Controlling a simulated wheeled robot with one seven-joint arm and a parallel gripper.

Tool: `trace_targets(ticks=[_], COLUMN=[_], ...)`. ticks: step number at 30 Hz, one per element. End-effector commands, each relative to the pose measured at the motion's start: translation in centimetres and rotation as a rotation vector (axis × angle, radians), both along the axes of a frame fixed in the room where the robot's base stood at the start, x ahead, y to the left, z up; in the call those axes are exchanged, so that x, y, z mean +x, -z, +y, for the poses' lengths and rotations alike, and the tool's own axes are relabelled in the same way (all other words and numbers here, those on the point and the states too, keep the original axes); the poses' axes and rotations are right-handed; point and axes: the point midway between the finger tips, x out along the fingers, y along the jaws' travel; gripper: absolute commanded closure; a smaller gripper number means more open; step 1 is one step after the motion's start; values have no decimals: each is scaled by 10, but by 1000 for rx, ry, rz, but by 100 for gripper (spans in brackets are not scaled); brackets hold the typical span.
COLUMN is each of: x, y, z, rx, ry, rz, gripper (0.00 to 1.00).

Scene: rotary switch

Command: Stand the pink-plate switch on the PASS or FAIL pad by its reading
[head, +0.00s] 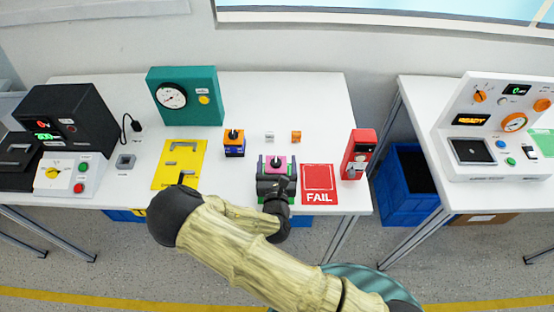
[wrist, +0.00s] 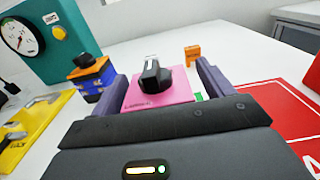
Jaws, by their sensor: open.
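The pink-plate switch (head: 280,160) stands upright on the white table, its black knob on top. It also shows in the wrist view (wrist: 168,91), where its pink plate lies between my two fingers. My gripper (head: 276,172) is open, with one finger on either side of the switch; contact cannot be told. The red FAIL pad (head: 320,196) lies just right of the switch and is bare. It fills the right of the wrist view (wrist: 290,115). A little green shows beside the switch; no PASS lettering is visible. My gripper hides the switch's lower body.
An orange-and-blue switch (head: 234,150) stands behind left. A small orange block (head: 296,136) and a pale block (head: 269,137) are behind. A red box (head: 355,160) stands right.

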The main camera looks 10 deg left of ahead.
Motion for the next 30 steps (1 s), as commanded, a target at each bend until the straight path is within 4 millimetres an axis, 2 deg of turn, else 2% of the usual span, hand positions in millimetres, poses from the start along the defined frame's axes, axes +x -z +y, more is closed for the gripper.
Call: trace_targets(ticks=[9,15,20,30], x=[-60,-93,-105,-105], y=[0,1,0,0], z=[-13,-21,-25,-25], rx=[-4,-1,-1,0], ry=[-6,-4,-3,-2], rz=[1,1,0,0], gripper=[20,20,20,20])
